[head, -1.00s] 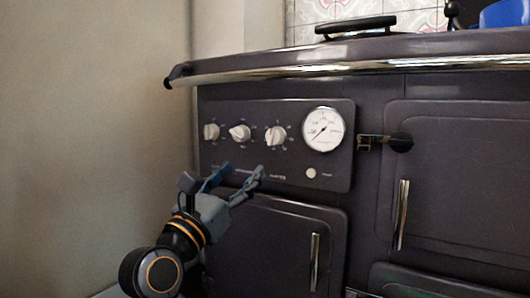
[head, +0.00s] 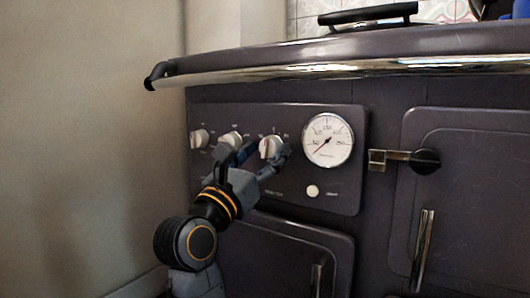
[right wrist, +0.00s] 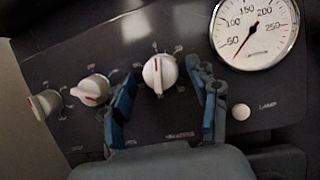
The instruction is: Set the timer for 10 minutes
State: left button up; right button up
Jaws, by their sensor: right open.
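The control panel (head: 290,185) on the dark range cooker carries three white knobs in a row. The rightmost knob (head: 270,147) has a red mark and tick marks around it; lettering below it is too blurred to read surely. In the right wrist view this knob (right wrist: 160,72) lies between the two blue-grey fingers of my right gripper (right wrist: 165,95), with gaps on both sides. The right gripper (head: 264,158) is open, and it partly covers the panel in the head view. The middle knob (right wrist: 90,90) is just left of the left finger. My left gripper is not in view.
The left knob (head: 199,138) is at the panel's left. A round temperature gauge (head: 328,139) and a small white lamp button (head: 312,191) are to the right. A chrome rail (head: 340,69) runs above. A latch (head: 400,158) and oven doors lie right and below.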

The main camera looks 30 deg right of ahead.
jog(key=shift+c, duration=0.3)
jog(key=c, duration=1.1)
jog(key=shift+m, duration=0.4)
jog(key=m+g, duration=0.1)
jog(key=m, duration=0.1)
jog(key=m+g+h, duration=0.1)
jog(key=m, duration=0.1)
jog(key=shift+w+a+m+g, duration=0.1)
jog(key=shift+w+m+g, duration=0.1)
jog(key=shift+m+g, duration=0.2)
jog(key=shift+w+m+g, duration=0.1)
jog(key=shift+m+g, duration=0.6)
jog(key=shift+m, duration=0.65)
jog(key=shift+m+g, duration=0.7)
jog(key=shift+m, duration=0.65)
